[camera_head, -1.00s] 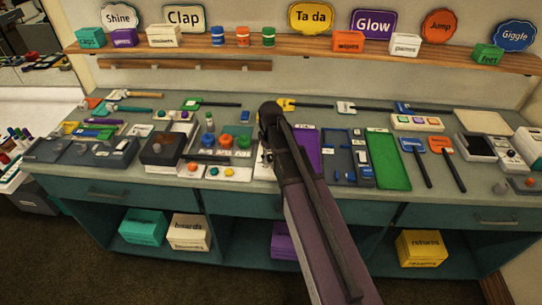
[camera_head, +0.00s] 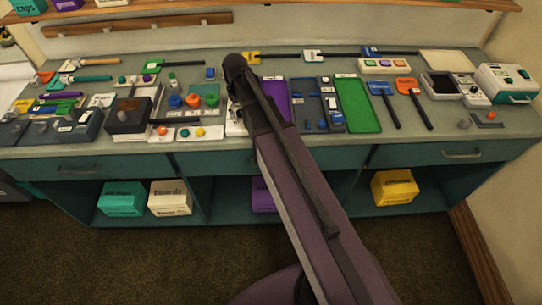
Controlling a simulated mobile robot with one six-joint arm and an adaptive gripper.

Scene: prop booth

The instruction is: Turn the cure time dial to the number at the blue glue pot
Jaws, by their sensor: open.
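A blue pot (camera_head: 175,102) stands at the left of a row of small coloured pots on the bench, with a red-orange pot (camera_head: 193,101) and a green pot (camera_head: 211,100) beside it. Any number at the blue pot is too small to read. No dial is clearly labelled as cure time. A grey knob (camera_head: 464,124) sits at the bench's right front. My gripper (camera_head: 236,112) is at the end of my dark arm, over the bench just right of the pots. It is mostly hidden by the arm, open, and I see nothing held.
The bench is crowded with tools and panels. A green tray (camera_head: 357,104) and a purple panel (camera_head: 276,95) lie right of the gripper. A white and teal box (camera_head: 507,82) stands at the far right. Lower shelves hold teal (camera_head: 122,199) and yellow (camera_head: 394,188) boxes.

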